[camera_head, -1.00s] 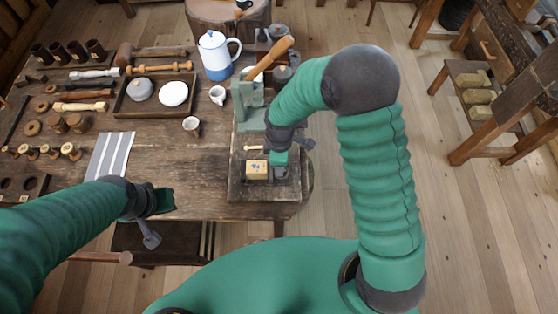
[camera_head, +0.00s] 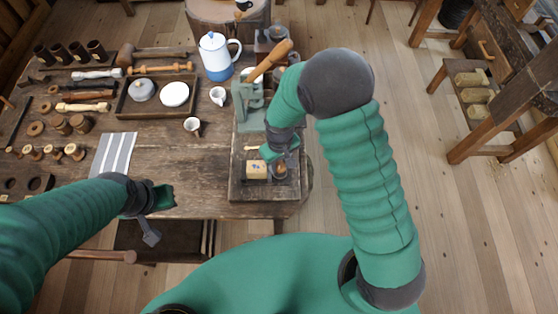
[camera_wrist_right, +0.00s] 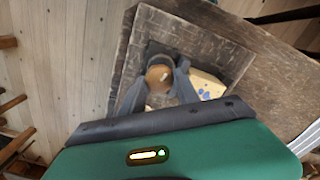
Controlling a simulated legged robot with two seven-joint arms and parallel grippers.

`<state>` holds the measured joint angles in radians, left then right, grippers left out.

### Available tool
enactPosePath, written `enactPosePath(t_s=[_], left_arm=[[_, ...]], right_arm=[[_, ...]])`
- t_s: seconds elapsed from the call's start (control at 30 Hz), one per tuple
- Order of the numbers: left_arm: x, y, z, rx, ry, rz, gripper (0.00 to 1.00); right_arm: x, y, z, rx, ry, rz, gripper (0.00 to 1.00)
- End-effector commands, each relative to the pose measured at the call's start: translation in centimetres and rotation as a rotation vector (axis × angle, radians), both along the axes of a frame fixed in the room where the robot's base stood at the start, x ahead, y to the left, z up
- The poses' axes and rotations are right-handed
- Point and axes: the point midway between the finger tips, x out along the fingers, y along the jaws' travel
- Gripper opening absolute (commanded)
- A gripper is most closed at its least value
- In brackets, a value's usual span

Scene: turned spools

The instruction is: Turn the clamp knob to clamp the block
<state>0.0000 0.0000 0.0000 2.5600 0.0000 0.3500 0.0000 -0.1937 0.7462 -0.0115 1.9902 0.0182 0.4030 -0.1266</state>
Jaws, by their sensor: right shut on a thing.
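The pale wooden block (camera_head: 256,170) with dark marks on its face sits on the wooden base of the fixture at the table's near right. In the right wrist view the block (camera_wrist_right: 207,86) is to the right of the fingers. The round brown clamp knob (camera_wrist_right: 158,77) lies between the two fingers of my right gripper (camera_wrist_right: 160,82), which is shut on it. In the head view the knob (camera_head: 281,169) shows just right of the block, partly covered by my right gripper (camera_head: 280,160). My left gripper (camera_head: 160,200) hangs near the table's front edge; its jaw state is unclear.
A green vise-like press (camera_head: 249,106) with a wooden handle stands behind the block. A striped cloth (camera_head: 113,155) lies near my left arm.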

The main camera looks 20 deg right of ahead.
Motion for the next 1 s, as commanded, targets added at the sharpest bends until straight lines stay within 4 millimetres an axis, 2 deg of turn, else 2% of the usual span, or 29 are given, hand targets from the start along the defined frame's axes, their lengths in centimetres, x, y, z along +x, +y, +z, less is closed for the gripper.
enactPosePath(t_s=[0.4, 0.97, 1.0], left_arm=[[0.00, 0.00, 0.64, 0.000, 0.000, 0.000, 0.00], [0.00, 0.00, 0.68, 0.000, 0.000, 0.000, 0.00], [0.00, 0.00, 0.67, 0.000, 0.000, 0.000, 0.00]], right_arm=[[-0.06, 0.00, 0.00, 0.000, 0.002, -0.211, 0.00], [-0.17, 0.04, -0.10, 0.000, 0.004, -0.245, 0.00], [-0.18, 0.04, -0.10, 0.000, 0.004, -0.244, 0.39]])
